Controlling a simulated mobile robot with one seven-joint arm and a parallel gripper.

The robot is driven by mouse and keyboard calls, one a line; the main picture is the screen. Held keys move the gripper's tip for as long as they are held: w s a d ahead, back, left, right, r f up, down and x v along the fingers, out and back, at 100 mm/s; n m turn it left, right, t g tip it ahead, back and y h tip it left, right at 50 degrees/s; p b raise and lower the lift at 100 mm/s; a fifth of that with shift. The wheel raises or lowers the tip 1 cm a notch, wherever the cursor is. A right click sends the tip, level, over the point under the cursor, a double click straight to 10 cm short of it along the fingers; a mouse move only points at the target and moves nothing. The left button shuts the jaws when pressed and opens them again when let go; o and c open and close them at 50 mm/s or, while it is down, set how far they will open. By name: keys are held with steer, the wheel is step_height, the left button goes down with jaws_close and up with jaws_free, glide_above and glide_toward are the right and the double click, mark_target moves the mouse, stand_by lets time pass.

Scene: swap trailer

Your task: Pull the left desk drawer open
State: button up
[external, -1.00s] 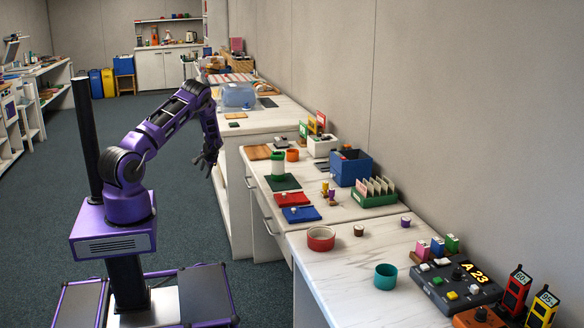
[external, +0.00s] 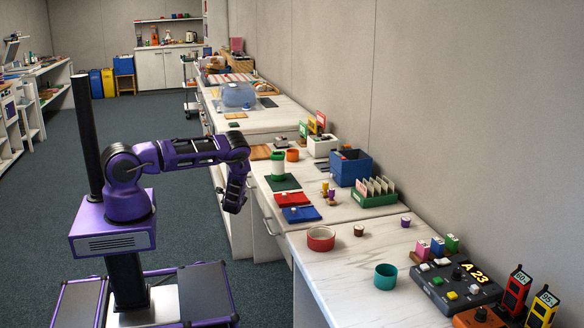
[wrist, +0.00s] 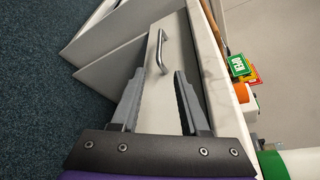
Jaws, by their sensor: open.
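A pale drawer front (wrist: 172,88) with a silver bar handle (wrist: 157,52) shows in the wrist view. My gripper (wrist: 157,82) is open, one finger on each side of the drawer front in the picture. The handle lies beyond the fingertips, roughly between them, and looks apart from them. In the external view my gripper (external: 236,203) hangs in front of the middle desk, beside its drawer fronts. Another handle (external: 269,227) shows on that desk to the right of my gripper. The drawer behind my gripper is partly hidden there, and its front looks shut.
The desk top (external: 330,208) bears red and blue trays, a blue bin (external: 350,167) and a green card rack (external: 374,193). A nearer desk with a red bowl (external: 321,238) stands to the right. Carpeted floor (external: 185,230) is free beside the desks.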

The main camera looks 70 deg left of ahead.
steer(key=shift+b+x, duration=3)
steer(key=shift+x, duration=5.6)
steer(key=shift+c, duration=0.3)
jaws_close()
